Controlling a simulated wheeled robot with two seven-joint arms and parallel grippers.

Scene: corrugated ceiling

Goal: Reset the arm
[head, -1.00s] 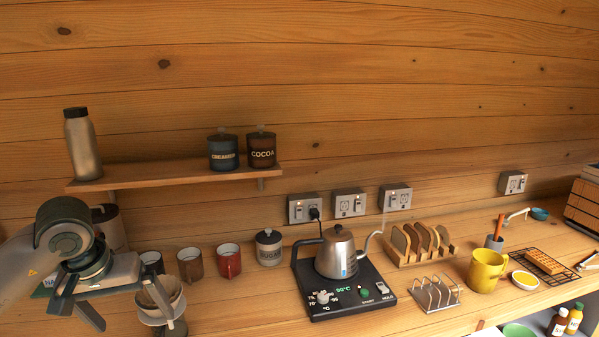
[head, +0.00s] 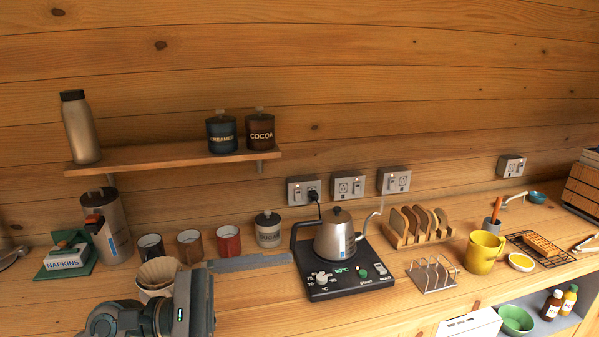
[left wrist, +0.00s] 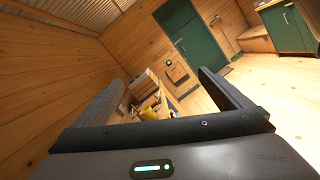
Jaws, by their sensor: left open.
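My left gripper (left wrist: 165,88) is open and empty in the left wrist view, with its two dark fingers spread apart. In the head view, my left arm is at the bottom left, and one grey finger (head: 250,262) reaches right over the counter, in front of the mugs and toward the kettle base. The other finger cannot be made out there. My right gripper is not in view.
Close to the arm are a coffee dripper (head: 158,275), a red mug (head: 227,242), a sugar jar (head: 268,230) and the kettle (head: 335,240) on its black base (head: 345,284). A toast rack (head: 433,274) and yellow mug (head: 484,254) stand farther right. A shelf (head: 180,156) hangs above.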

